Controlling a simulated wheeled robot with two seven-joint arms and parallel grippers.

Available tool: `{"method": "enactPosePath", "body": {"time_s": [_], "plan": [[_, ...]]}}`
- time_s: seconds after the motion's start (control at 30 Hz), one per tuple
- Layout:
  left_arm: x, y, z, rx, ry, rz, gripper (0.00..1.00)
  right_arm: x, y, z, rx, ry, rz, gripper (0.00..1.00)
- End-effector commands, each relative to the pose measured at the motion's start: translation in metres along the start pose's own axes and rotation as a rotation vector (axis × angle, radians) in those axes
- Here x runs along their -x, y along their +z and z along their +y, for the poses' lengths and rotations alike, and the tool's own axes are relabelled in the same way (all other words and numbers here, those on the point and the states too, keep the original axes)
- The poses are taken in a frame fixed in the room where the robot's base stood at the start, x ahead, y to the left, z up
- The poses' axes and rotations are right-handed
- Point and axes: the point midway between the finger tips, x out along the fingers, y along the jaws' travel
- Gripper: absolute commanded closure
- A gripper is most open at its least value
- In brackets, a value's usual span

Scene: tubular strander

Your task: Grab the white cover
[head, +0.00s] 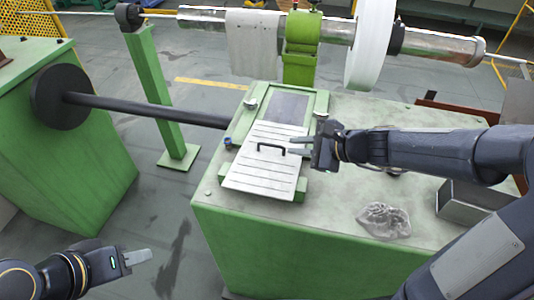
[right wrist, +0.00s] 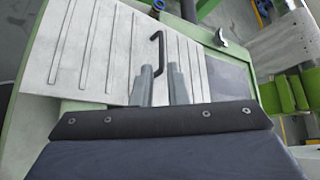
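The white cover (head: 262,172) is a ribbed white plate with a black handle (head: 271,147). It lies tilted on a green frame on top of the green machine base. In the right wrist view, the cover (right wrist: 100,55) fills the upper left and its handle (right wrist: 160,45) stands up from it. My right gripper (head: 297,146) is just right of the handle. Its two fingers (right wrist: 160,80) are apart, and the handle's near end shows in line with the gap; I cannot tell whether they touch it. My left gripper (head: 138,257) is empty, low at the left, away from the cover.
A crumpled clear bag (head: 384,220) and a grey metal box (head: 470,202) sit on the base top to the right. A black shaft (head: 150,108) runs into the base from the left. A white disc (head: 370,45) on a roller stands behind.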

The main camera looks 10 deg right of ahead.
Motion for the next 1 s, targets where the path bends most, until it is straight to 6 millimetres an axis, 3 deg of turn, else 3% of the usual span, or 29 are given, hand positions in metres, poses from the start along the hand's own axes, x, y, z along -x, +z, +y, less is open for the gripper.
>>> {"method": "enactPosePath", "body": {"time_s": [0.6,0.87,1.0], "plan": [[-0.002,0.001,-0.001,0.000,0.000,0.000,0.64,-0.075,-0.002,-0.002,-0.011,0.000,0.000,0.86],[-0.002,0.001,-0.001,0.000,0.000,0.000,0.64,-0.078,-0.002,-0.003,-0.010,-0.003,0.001,0.86],[-0.002,0.001,-0.001,0.000,0.000,0.000,0.64,-0.078,-0.002,-0.003,-0.010,-0.003,0.001,1.00]]}}
